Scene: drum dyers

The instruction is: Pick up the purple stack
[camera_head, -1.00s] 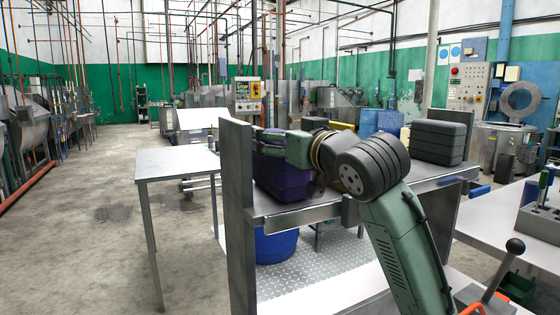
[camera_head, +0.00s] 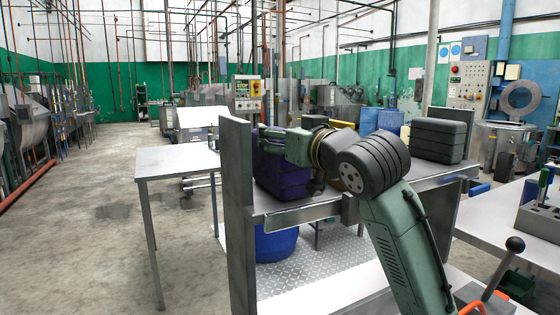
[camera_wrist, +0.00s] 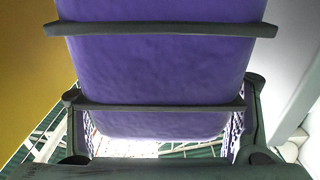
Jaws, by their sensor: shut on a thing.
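The purple stack (camera_head: 282,177) stands upright at the left end of the metal shelf, close to the grey side panel. In the wrist view, the purple stack (camera_wrist: 160,65) fills the middle, with dark bands across it. My gripper (camera_wrist: 162,92) has one finger on each side of it and is shut on it. In the head view, my gripper (camera_head: 296,147) reaches in from the right and covers part of the stack's upper right. I cannot clearly tell whether the stack's base touches the shelf.
A dark grey stack (camera_head: 438,140) stands at the right of the shelf (camera_head: 306,213). A yellow stack and blue stacks (camera_head: 380,121) are behind my arm. A tall side panel (camera_head: 236,190) bounds the left. An empty metal table (camera_head: 176,160) stands farther left.

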